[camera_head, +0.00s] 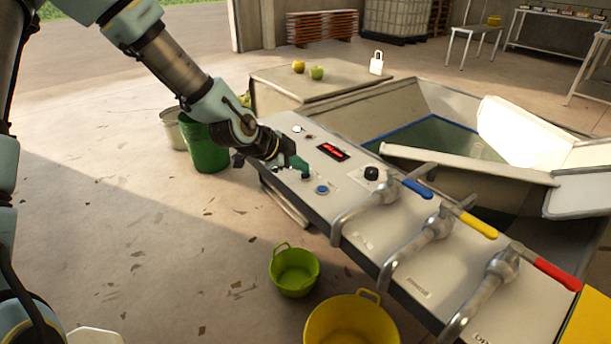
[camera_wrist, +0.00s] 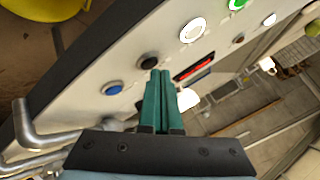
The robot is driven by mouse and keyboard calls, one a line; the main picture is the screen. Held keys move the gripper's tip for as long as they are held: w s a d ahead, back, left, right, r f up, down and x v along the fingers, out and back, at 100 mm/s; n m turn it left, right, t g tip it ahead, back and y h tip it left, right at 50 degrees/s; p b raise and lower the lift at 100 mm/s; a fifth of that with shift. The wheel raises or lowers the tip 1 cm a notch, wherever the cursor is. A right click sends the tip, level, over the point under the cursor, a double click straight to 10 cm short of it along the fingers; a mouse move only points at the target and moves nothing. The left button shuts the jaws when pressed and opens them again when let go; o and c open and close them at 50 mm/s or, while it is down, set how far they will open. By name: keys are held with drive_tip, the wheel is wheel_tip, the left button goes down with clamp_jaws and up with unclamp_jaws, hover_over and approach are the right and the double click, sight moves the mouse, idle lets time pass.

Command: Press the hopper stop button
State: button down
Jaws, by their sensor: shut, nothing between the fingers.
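The control panel (camera_head: 350,195) is a long pale sloping top with several buttons; its labels are too small to read, so I cannot tell which is the hopper stop button. A black button (camera_head: 306,176) and a blue button (camera_head: 322,189) sit near its left edge. In the wrist view are the black button (camera_wrist: 148,60), the blue button (camera_wrist: 112,88) and a lit white button (camera_wrist: 193,30). My gripper (camera_head: 301,164) is shut and empty, its green fingertips (camera_wrist: 160,73) right by the black button. I cannot tell whether they touch it.
A red display (camera_head: 333,152) and a black knob (camera_head: 371,173) are on the panel. Valve levers with blue (camera_head: 416,189), yellow (camera_head: 478,225) and red (camera_head: 557,275) grips stand to the right. A green bucket (camera_head: 206,147) and a lime tub (camera_head: 295,271) stand on the floor.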

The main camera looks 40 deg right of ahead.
drive_tip(key=shift+f+b, duration=0.35)
drive_tip(key=shift+f, duration=0.05)
idle(0.4)
drive_tip(key=shift+r, duration=0.1)
drive_tip(key=shift+r+p, duration=0.55)
drive_tip(key=shift+r, duration=0.2)
drive_tip(key=shift+r+p, duration=1.8)
drive_tip(key=shift+r, duration=0.65)
